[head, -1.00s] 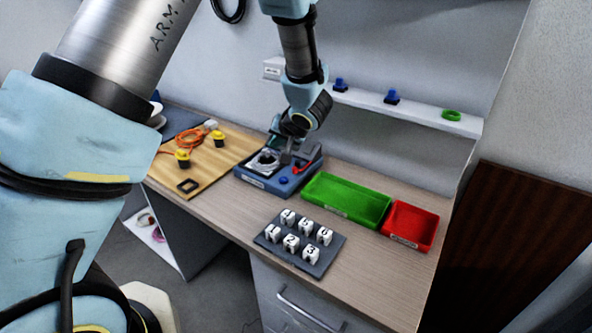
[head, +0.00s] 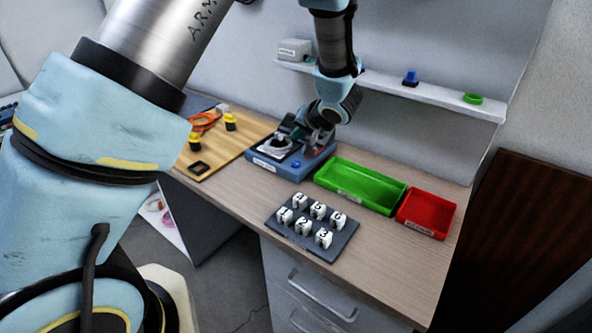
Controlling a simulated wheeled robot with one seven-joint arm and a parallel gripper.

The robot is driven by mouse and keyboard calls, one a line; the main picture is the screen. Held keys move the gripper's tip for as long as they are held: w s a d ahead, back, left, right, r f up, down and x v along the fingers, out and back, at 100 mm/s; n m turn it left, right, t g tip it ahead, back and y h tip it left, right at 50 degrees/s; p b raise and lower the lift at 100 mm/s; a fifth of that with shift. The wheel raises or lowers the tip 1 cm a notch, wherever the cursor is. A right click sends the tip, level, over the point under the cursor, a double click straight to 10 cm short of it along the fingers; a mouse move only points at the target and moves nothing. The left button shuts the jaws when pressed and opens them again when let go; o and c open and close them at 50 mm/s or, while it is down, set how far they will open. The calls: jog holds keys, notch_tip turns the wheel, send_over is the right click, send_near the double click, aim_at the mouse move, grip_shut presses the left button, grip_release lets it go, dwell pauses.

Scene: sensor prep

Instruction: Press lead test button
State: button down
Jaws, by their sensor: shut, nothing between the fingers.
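The blue test device (head: 262,161) stands on the bench behind the numbered block. It has a white round piece (head: 274,147) on its left part and a small blue button (head: 296,163) on its front right. My gripper (head: 308,152) is shut and empty, close above the right part of the device, behind and right of the button. I cannot tell whether it touches the device.
A green tray (head: 345,196) and a red tray (head: 428,228) stand to the right. A dark block (head: 290,238) with several numbered white pieces is in front. A wooden board (head: 232,145) with yellow-topped parts lies left. A shelf (head: 440,100) runs above the bench.

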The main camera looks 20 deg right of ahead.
jog(key=b, duration=0.5)
send_over(297, 166)
notch_tip(297, 166, down, 4)
jog(key=shift+f, duration=1.05)
jog(key=shift+f, duration=0.15)
dwell(0.8)
jog(key=shift+f+p, duration=0.25)
jog(key=shift+p, duration=0.1)
jog(key=shift+f, duration=0.45)
dwell(0.5)
dwell(0.4)
jog(key=shift+r+p, duration=0.9)
jog(key=shift+p, duration=0.45)
